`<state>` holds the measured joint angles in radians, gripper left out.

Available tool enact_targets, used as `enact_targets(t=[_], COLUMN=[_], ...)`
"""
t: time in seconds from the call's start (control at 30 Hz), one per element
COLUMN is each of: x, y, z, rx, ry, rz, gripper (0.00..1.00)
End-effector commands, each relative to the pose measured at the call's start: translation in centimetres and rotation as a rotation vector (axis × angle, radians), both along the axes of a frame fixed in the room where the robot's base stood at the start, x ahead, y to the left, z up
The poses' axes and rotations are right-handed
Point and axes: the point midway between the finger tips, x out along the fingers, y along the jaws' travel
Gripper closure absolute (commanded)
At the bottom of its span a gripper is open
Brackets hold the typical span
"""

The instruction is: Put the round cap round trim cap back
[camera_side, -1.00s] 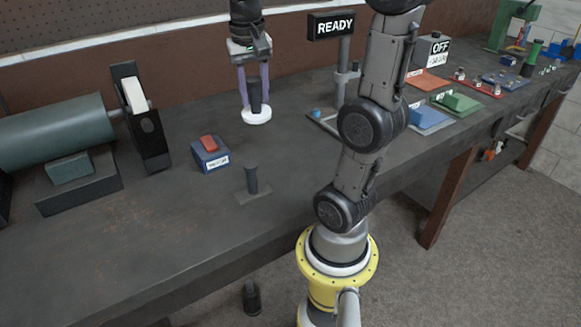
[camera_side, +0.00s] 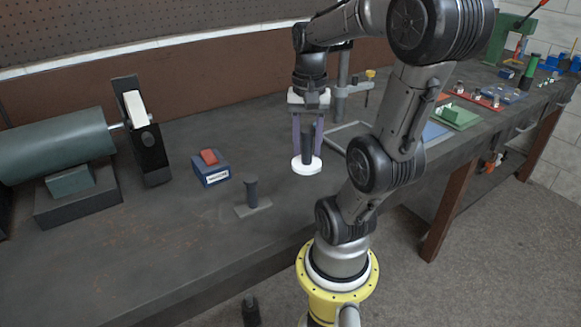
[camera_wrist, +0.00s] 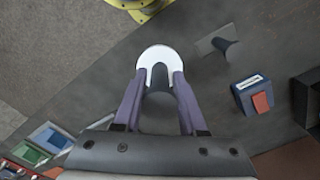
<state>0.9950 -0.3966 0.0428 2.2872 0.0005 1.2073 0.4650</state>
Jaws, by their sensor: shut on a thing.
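A white round cap (camera_side: 301,167) with a dark upright knob (camera_side: 307,143) hangs at the fingertips of my gripper (camera_side: 308,154). The two purple fingers are shut on the knob, one on each side. In the wrist view the cap (camera_wrist: 152,53) is a white disc beyond my gripper (camera_wrist: 157,76), the dark knob between the fingers. The cap looks level. Its height above the bench is hard to judge. A dark peg on a flat plate (camera_side: 252,193) stands left of the cap and nearer the bench's front edge; it also shows in the wrist view (camera_wrist: 224,47).
A blue box with a red top (camera_side: 212,170) is at the left, near a green motor (camera_side: 52,145) and its white-wheeled stand (camera_side: 148,150). A grey frame and post (camera_side: 341,90) stand close behind my gripper. Coloured trays (camera_side: 470,105) lie right.

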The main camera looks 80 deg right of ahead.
Motion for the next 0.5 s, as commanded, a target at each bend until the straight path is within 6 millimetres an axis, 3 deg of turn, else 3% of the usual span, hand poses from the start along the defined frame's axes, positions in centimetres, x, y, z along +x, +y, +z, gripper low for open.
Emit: enact_targets(t=[0.2,0.5], x=[2.6,4.7], y=[-4.0,-7.2], z=[-2.2,-6.8], rx=[0.005,0.002], ry=[0.004,0.002], rz=[0.000,0.001], gripper=[1.00,1.00])
